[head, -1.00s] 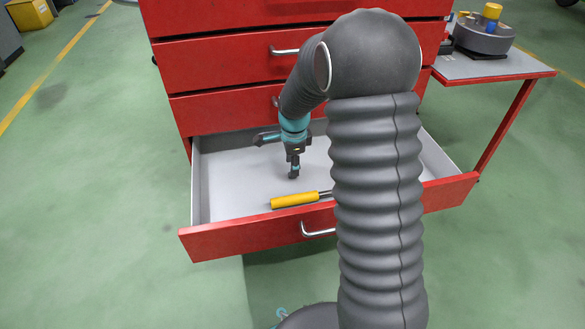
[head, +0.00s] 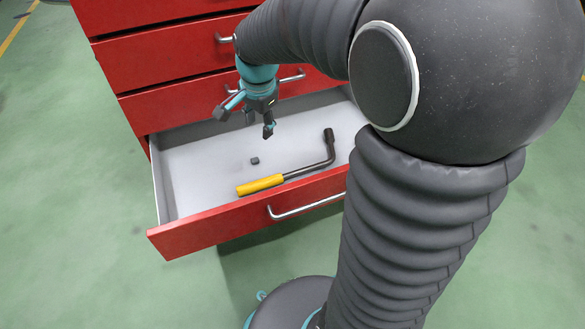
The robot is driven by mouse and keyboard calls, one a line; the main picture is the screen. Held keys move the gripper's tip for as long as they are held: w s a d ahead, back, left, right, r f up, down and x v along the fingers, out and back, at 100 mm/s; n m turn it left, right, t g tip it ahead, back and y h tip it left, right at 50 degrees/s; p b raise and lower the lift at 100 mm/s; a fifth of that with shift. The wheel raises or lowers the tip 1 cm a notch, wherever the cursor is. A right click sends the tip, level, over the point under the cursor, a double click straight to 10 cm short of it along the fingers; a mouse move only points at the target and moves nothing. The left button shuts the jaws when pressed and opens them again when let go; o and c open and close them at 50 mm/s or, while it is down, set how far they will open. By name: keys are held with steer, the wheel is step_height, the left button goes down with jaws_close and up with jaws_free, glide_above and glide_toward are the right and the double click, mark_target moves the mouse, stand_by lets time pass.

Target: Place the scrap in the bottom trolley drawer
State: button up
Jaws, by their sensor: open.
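The bottom trolley drawer (head: 205,235) is pulled open at the base of the red trolley. A small dark grey piece, which looks like the scrap (head: 255,160), lies on the pale drawer floor, left of the middle. My gripper (head: 259,123) is open and empty, above the back part of the drawer. It is apart from the scrap, which lies below it. Part of the drawer's right side is hidden behind my arm.
A wrench with a yellow handle (head: 260,185) lies in the drawer near its front wall, its dark bent end toward the back right. The closed red drawers (head: 165,55) with metal handles stand above. Green floor (head: 70,170) is clear at left.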

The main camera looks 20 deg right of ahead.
steer(key=s+r+n+t, duration=0.1)
steer(key=s+r+n, duration=0.1)
steer(key=s+n, duration=0.4)
steer(key=s+r+n+t, duration=0.2)
steer(key=s+n, duration=0.4)
steer(key=s, duration=0.9)
steer(key=shift+s+r+n, duration=0.25)
steer(key=shift+r+n, duration=0.15)
steer(key=shift+r, duration=0.05)
steer(key=shift+c, duration=0.5)
